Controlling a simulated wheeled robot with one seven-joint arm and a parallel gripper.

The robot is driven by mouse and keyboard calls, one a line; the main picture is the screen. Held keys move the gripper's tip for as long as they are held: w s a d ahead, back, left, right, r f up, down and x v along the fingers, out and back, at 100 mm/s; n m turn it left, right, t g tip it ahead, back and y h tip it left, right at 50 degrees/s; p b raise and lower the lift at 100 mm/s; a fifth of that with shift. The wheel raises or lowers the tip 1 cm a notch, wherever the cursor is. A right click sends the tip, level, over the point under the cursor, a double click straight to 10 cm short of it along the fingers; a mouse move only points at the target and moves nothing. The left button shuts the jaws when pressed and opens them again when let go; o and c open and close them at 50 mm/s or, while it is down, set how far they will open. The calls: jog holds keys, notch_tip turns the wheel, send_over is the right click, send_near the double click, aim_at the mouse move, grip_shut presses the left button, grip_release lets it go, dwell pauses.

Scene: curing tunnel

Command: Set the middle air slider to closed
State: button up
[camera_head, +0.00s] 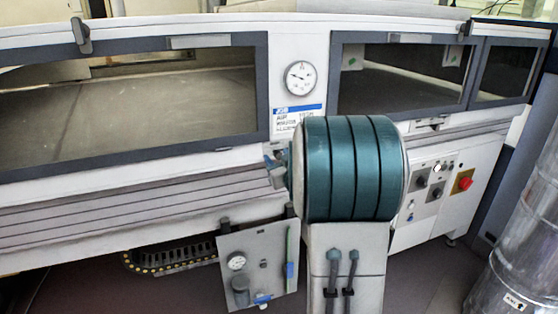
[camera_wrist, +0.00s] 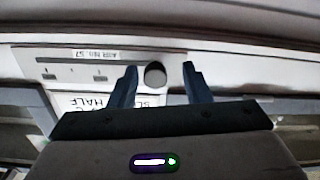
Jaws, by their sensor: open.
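In the wrist view, a dark round knob (camera_wrist: 155,75) stands out from a pale strip (camera_wrist: 60,66) labelled "AIR No." with a number. The knob is at the right part of the strip as seen, and it looks like an air slider's handle. My gripper (camera_wrist: 158,78) is open, with one blue finger on each side of the knob. There are visible gaps between the fingers and the knob, and I see no contact. In the head view, my teal arm covers most of this area, and I cannot make out the knob there.
Below the strip is a white label (camera_wrist: 92,103) with partly hidden text including "HALF". In the head view, long windows (camera_head: 130,100) run along the tunnel. A gauge (camera_head: 300,77) sits between them. A control panel (camera_head: 430,190) with a red button is at right, near a metal cylinder (camera_head: 525,250).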

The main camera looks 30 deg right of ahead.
jog(key=s+a, duration=0.1)
jog(key=s, duration=1.2)
jog(key=shift+s+a+p, duration=0.2)
jog(key=shift+s+p, duration=0.1)
jog(key=shift+s, duration=0.1)
jog(key=shift+r, duration=0.1)
jog(key=s+a+r+g+y+p, duration=0.1)
jog(key=s+a+r+g+p, duration=0.4)
jog(key=s+a+g+p, duration=0.2)
jog(key=s+a+r+g+p, duration=0.5)
jog(key=s+a+g+p, duration=0.3)
jog(key=a+p, duration=0.4)
jog(key=shift+s+a+r+m+y, duration=0.3)
jog(key=shift+s+m+y, duration=0.1)
jog(key=shift+s, duration=0.4)
